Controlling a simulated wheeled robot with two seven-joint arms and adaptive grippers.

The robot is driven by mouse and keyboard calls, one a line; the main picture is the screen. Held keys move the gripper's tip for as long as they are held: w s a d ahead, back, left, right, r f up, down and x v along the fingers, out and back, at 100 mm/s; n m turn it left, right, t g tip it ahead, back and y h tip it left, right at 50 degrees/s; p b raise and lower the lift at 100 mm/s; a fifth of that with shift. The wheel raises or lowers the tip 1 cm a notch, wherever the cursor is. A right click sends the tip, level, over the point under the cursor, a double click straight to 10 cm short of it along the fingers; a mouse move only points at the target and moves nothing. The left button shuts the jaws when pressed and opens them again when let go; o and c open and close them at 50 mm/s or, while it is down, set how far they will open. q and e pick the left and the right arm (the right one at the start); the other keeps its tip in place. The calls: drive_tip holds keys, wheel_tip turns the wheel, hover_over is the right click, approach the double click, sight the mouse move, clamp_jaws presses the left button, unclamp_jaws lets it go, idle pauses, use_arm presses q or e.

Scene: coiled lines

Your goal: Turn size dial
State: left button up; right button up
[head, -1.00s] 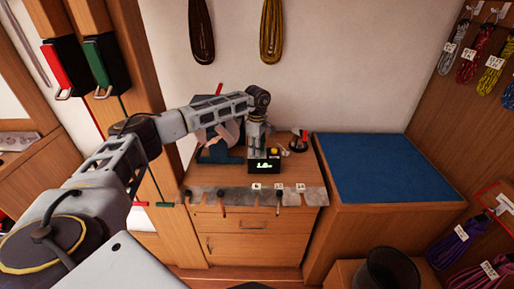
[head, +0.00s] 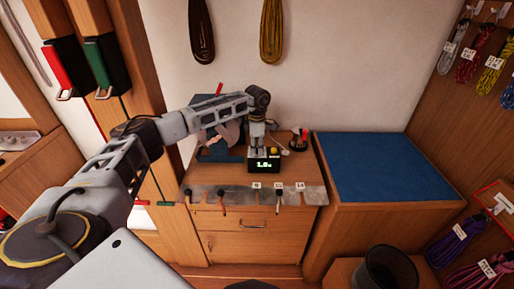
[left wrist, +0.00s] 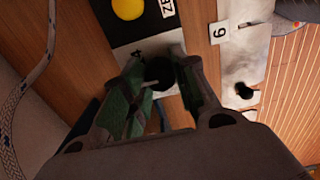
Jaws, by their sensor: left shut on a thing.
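A small black box with a lit green readout (head: 264,164) stands on the wooden cabinet top, with a yellow button (head: 275,151) on it. The readout looks like 1.0, but its last character is too small to read. In the left wrist view the black round size dial (left wrist: 159,72) sits between the fingers, beside the yellow button (left wrist: 128,8). My left gripper (head: 257,154) points down at the box from above. It also shows in the left wrist view (left wrist: 163,82), shut on the dial. My right gripper is not in view.
A metal strip with slots and labels (head: 235,195) runs along the cabinet's front edge. A blue mat (head: 374,166) lies clear on the right. A small round holder with a red item (head: 298,142) stands behind the box at right. A dark bin (head: 388,268) is below.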

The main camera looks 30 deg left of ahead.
sight(257, 148)
use_arm(q)
drive_tip(key=o, duration=1)
drive_tip(key=shift+o, duration=0.2)
drive_tip(key=shift+r, duration=0.1)
wheel_tip(257, 148, up, 12)
idle(0.7)
